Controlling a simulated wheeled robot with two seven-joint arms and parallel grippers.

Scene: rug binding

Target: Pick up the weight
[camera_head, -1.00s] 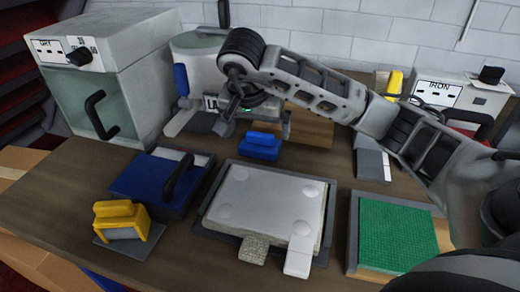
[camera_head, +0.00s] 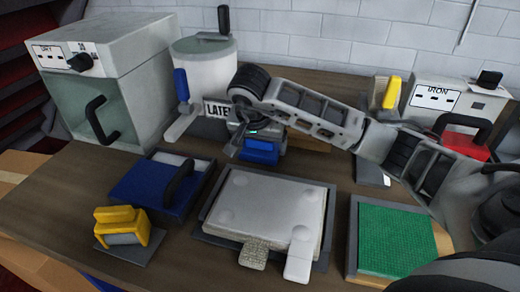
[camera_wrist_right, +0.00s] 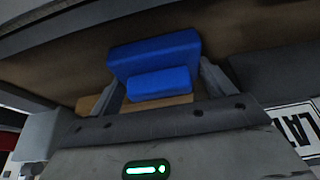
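A blue block with a smaller raised blue part (camera_head: 262,152), which I take for the weight, stands on the brown table behind the white slab. It also shows in the right wrist view (camera_wrist_right: 155,57), framed between the fingers. My right gripper (camera_head: 252,133) is open and just above the block, pointing down at it. In the right wrist view its two fingers (camera_wrist_right: 160,88) are spread on either side of the block's raised part. I cannot tell whether they touch it. The gripper hides part of the block in the head view. My left gripper is not in view.
A white latex pot (camera_head: 200,66) stands close behind the gripper. A grey oven-like box (camera_head: 105,85) is at left, a red-handled iron station (camera_head: 440,98) at right. In front are a blue lidded tray (camera_head: 150,185), a yellow tool (camera_head: 125,225), a white slab (camera_head: 268,205) and a green mat (camera_head: 397,240).

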